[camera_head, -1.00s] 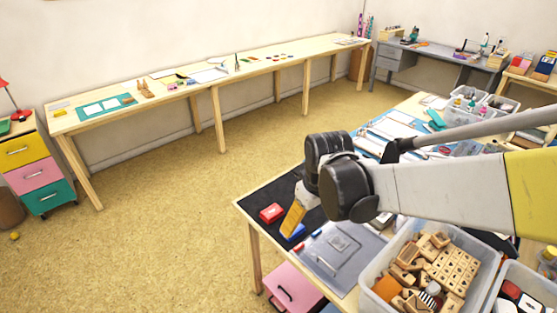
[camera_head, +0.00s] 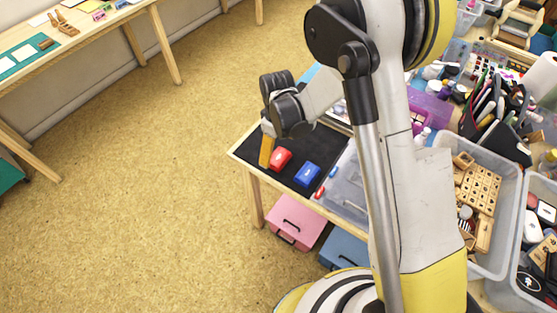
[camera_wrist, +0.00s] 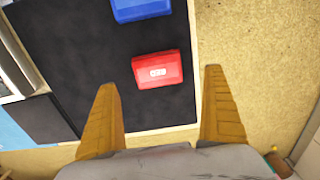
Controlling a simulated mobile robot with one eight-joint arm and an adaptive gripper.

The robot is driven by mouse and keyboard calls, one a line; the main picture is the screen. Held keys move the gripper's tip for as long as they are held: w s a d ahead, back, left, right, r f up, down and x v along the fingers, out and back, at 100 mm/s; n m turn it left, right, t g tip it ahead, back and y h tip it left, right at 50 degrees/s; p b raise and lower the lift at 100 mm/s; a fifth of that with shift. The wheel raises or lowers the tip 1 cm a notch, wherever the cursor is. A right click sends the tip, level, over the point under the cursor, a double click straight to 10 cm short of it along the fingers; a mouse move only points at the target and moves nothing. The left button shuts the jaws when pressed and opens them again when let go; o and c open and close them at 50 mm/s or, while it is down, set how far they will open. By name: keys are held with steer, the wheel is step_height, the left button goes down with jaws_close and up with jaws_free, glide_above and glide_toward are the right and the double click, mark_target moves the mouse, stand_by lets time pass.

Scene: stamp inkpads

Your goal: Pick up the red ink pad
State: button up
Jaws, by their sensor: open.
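The red ink pad (camera_head: 280,158) lies on a black mat (camera_head: 323,148) at the near left corner of the table. In the wrist view the red ink pad (camera_wrist: 158,69) shows a small white label and lies ahead of and between my two fingers. My gripper (camera_wrist: 163,92) is open and empty, with nothing between its yellow fingertips. In the head view my gripper (camera_head: 267,158) is just left of the red pad, partly overlapping it. A blue ink pad (camera_head: 307,174) lies to the right of the red one on the same mat; it also shows in the wrist view (camera_wrist: 140,9).
The table edge (camera_head: 240,157) is close to the red pad. Clear bins (camera_head: 497,262) with wooden stamps stand at the right. A pink drawer box (camera_head: 296,219) is under the table. The floor to the left is clear.

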mark_target(279, 157)
steer(key=f+b, duration=0.2)
steer(key=f, duration=0.3)
steer(key=shift+d+f, duration=0.2)
steer(key=c, duration=1.3)
